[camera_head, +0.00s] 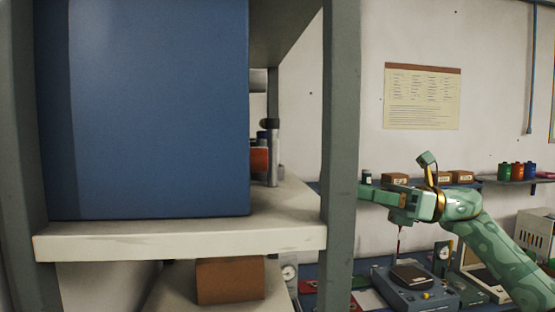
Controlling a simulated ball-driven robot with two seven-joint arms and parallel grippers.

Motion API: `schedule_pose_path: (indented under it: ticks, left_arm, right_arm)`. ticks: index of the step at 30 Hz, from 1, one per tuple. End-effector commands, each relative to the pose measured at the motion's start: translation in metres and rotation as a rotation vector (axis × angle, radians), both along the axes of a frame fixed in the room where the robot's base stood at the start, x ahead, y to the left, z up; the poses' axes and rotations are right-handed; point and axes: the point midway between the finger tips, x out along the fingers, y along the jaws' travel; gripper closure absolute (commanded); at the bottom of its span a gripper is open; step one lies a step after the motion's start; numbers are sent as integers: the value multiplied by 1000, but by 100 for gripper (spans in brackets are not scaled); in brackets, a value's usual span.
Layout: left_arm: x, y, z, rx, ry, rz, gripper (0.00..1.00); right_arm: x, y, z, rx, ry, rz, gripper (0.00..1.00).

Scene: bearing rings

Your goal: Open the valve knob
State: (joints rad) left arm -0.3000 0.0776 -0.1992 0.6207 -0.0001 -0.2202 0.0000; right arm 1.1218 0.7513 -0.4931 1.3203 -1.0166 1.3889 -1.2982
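I cannot make out a valve knob for certain in the head view. My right gripper (375,194) comes in from the right on a green arm, and its fingers point left past the shelf's grey post. Its finger gap is too small to tell, and I see nothing clearly held in it. A round gauge (289,272) shows low behind the post, partly hidden. My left gripper is not in view.
A shelf rack with a grey post (341,150) and pale board (180,241) fills the left, close to me. A large blue box (160,110) stands on it, hiding what is behind. A brown box (230,281) sits below. Small boxes (395,179) line the back.

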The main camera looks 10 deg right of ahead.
Motion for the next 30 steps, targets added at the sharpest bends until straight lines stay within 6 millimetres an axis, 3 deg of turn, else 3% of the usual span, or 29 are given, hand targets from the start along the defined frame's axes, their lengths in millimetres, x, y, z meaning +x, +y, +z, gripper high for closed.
schedule_pose_path:
  ticks: [1, 3, 6, 11, 24, 30]
  left_arm:
    - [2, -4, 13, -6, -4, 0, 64]
    - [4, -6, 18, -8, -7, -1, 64]
    - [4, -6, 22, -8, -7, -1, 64]
    - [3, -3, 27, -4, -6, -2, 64]
    - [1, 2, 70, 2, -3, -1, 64]
    - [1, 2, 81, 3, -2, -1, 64]
  right_arm:
    - [-21, 0, 36, -79, -108, 24, 47]
    - [-41, 1, 56, -160, -211, 51, 47]
    - [-55, 3, 68, -219, -281, 71, 47]
    - [-57, 23, 69, -230, -295, 79, 47]
    - [-53, 130, 72, -224, -291, 79, 47]
    - [-51, 157, 70, -224, -290, 76, 47]
